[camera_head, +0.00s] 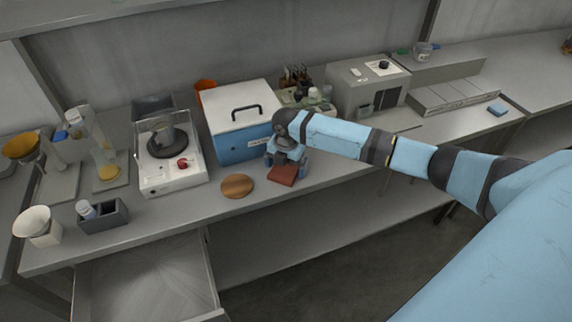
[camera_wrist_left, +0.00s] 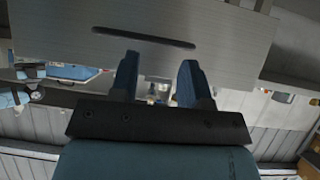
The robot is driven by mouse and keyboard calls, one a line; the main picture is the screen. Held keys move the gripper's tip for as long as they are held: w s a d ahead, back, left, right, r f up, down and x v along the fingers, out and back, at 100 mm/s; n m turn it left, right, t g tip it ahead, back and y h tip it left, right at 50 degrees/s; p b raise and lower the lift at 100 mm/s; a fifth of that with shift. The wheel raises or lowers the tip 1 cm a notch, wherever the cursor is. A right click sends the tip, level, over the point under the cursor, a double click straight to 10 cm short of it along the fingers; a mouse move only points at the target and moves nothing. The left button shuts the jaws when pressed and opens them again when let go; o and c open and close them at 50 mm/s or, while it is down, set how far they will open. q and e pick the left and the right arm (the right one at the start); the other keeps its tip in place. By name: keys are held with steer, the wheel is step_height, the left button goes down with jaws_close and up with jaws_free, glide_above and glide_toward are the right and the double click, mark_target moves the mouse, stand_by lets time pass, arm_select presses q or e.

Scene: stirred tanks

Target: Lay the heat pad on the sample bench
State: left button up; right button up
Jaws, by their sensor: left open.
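A flat red-brown block (camera_head: 283,174), which looks like the heat pad, is at the front part of the long grey bench (camera_head: 330,178). My right gripper (camera_head: 287,165) comes down over it, with a blue finger on either side. I cannot tell whether the fingers press on it or whether it rests on the bench. Which surface is the sample bench is not marked in view. My left gripper (camera_wrist_left: 157,82) shows only in the left wrist view, with its blue fingers apart and nothing between them.
A blue-and-white lidded box (camera_head: 240,120) stands just behind the block. A round brown disc (camera_head: 238,186) lies left of it. A white stirrer unit (camera_head: 172,165) and grey rack (camera_head: 103,215) are further left. An open drawer (camera_head: 150,280) juts out below the bench.

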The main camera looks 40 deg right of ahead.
mark_target(286, 167)
steer(key=shift+r, duration=0.1)
step_height(286, 167, up, 12)
stand_by(0.5)
stand_by(0.5)
